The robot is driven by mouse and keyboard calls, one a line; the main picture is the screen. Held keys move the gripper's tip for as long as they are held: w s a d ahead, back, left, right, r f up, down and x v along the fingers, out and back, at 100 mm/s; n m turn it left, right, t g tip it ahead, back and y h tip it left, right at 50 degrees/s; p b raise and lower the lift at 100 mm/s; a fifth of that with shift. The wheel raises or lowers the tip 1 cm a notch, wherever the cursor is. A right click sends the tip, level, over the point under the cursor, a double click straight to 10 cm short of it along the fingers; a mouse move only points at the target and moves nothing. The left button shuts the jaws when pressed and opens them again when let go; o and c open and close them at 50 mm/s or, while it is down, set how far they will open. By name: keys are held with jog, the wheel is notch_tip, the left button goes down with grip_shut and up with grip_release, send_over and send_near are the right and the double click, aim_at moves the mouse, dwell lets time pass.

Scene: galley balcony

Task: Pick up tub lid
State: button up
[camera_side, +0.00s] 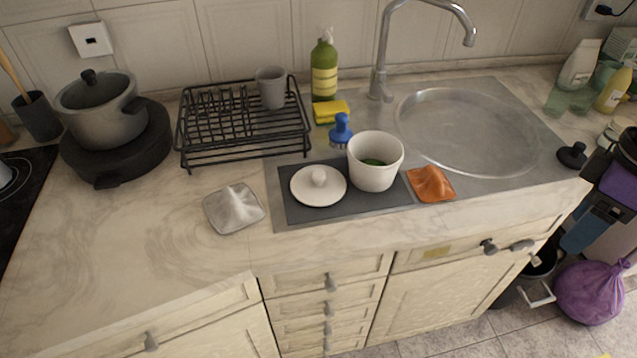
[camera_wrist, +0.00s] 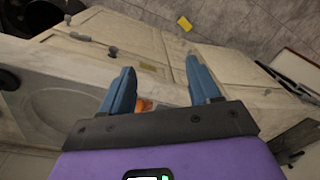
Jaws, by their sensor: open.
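The tub lid (camera_side: 331,192) is a round white disc with a knob on top. It lies flat on a dark grey mat (camera_side: 300,214) on the counter, in the side view. The white tub (camera_side: 375,178) stands upright and uncovered just right of it, with something green inside. My gripper (camera_side: 577,236), with blue fingers, is at the far right of the side view, past the sink and well away from the lid. In the wrist view my gripper (camera_wrist: 160,82) has its fingers apart with nothing held between them. I cannot make out the lid in the wrist view.
An orange cloth (camera_side: 430,184) lies right of the tub and a grey cloth (camera_side: 234,207) left of the mat. A blue brush (camera_side: 340,130), yellow sponge (camera_side: 331,111) and black dish rack (camera_side: 240,148) stand behind. The tall faucet (camera_side: 379,75) rises by the sink (camera_side: 470,130). The left-front counter is clear.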

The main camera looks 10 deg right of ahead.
jog(key=w+a+r+m+y, duration=0.2)
jog(key=w+a+m, duration=1.15)
jog(key=w, duration=0.25)
jog(key=m+t+y, duration=0.1)
jog(key=m, duration=1.3)
send_over(322, 173)
jog(key=d, duration=0.2)
notch_tip(322, 173, down, 12)
jog(key=shift+s+a+f, duration=0.1)
jog(key=shift+s+f, duration=0.05)
jog(key=shift+f, duration=0.1)
jog(key=shift+s+x, duration=0.2)
jog(key=shift+x, duration=2.45)
jog(key=c, duration=1.1)
